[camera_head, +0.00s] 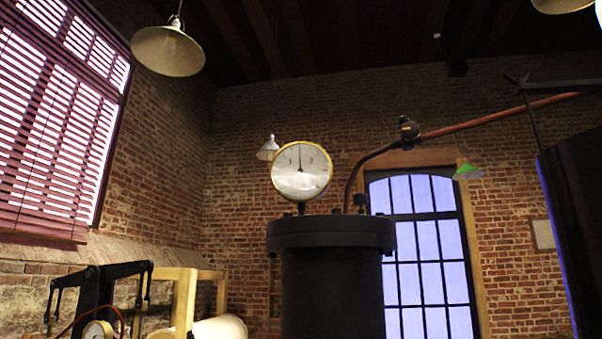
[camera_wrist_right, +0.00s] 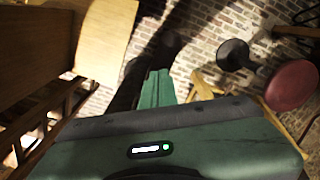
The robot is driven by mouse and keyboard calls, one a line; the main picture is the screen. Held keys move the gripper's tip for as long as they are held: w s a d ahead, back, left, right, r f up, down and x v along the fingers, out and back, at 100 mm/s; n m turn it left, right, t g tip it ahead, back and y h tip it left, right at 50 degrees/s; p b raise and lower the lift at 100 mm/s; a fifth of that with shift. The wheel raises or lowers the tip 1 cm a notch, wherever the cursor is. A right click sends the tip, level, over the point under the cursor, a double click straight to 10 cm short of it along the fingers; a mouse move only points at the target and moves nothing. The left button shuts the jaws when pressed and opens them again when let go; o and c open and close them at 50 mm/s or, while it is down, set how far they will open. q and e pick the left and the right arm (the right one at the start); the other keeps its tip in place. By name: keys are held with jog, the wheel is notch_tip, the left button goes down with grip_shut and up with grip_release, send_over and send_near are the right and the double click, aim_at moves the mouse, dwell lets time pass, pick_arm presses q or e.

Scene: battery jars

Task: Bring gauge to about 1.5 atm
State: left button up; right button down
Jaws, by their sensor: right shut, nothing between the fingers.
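A round gauge (camera_head: 301,172) with a brass rim and a pale face stands on top of a dark, flanged cylinder (camera_head: 331,234) in the head view. Its dark needle points about straight up; the numbers are too small to read. A second, smaller gauge (camera_head: 97,330) shows partly at the bottom left edge, its face cut off. My right gripper (camera_wrist_right: 157,78) shows in the right wrist view with its green fingers shut and nothing between them. It is apart from a dull red round knob (camera_wrist_right: 292,86) at the right. My left gripper is in neither view.
A black linkage frame (camera_head: 100,278) stands at lower left beside a wooden frame (camera_head: 185,300). A copper-coloured pipe (camera_head: 480,118) runs from behind the cylinder to the upper right. A dark round piece (camera_wrist_right: 233,54) is near the red knob. Wooden panels (camera_wrist_right: 104,38) fill the wrist view's upper left.

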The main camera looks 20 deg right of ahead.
notch_tip(320, 180, down, 7)
jog(key=b, duration=0.6)
jog(key=shift+s+f, duration=0.1)
jog(key=shift+f, duration=0.05)
jog(key=shift+r+p, duration=0.4)
jog(key=shift+r, duration=0.05)
notch_tip(320, 180, up, 7)
jog(key=p, duration=0.6)
jog(key=shift+f, duration=0.25)
notch_tip(320, 180, up, 4)
jog(key=p, duration=0.3)
